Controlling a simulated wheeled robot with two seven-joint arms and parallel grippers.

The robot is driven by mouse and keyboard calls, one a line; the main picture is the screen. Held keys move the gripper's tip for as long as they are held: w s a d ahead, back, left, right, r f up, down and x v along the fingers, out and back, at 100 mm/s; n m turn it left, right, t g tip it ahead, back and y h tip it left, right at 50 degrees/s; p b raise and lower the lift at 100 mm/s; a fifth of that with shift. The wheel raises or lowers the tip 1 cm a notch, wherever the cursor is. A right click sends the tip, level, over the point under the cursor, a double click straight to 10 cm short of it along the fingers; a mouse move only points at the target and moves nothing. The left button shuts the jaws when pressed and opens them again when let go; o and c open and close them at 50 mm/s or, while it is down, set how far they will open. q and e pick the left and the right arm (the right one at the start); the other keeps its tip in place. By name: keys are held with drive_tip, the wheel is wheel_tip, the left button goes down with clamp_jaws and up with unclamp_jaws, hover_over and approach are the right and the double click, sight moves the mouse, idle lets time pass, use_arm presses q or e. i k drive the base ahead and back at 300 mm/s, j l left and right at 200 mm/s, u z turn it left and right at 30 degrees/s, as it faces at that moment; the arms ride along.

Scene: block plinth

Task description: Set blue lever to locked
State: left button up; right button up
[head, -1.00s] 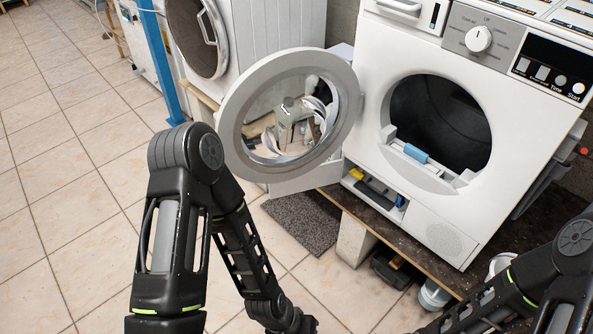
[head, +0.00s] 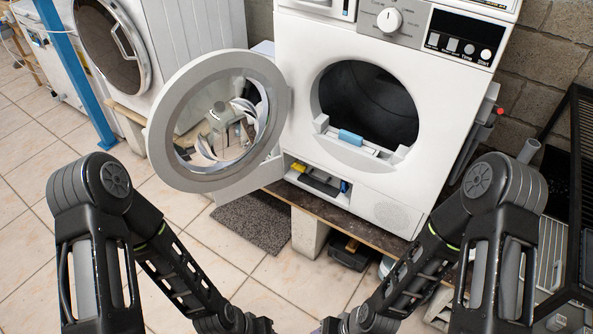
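A small blue lever (head: 344,186) sits at the right end of the open compartment low on the front of the white dryer (head: 420,90). It is small in view, and its exact setting cannot be told. A yellow piece (head: 299,167) sits at the compartment's left end, with a dark part between them. A light blue piece (head: 351,137) is on the lower rim of the drum opening. Both my arms reach down to the bottom edge of the head view. Their grippers are out of the picture, well below and in front of the compartment.
The round dryer door (head: 165,130) stands open to the left. The dryer rests on a dark board (head: 385,236) over pale blocks (head: 309,230). A grey mat (head: 252,222) lies on the tiled floor. A black metal rack (head: 575,200) stands at the right.

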sight(346, 187)
drive_tip(key=i+l+u, duration=0.1)
drive_tip(key=i+u, duration=0.25)
drive_tip(key=i+l+u, duration=0.25)
drive_tip(key=i+u, duration=0.15)
drive_tip(key=i, duration=0.1)
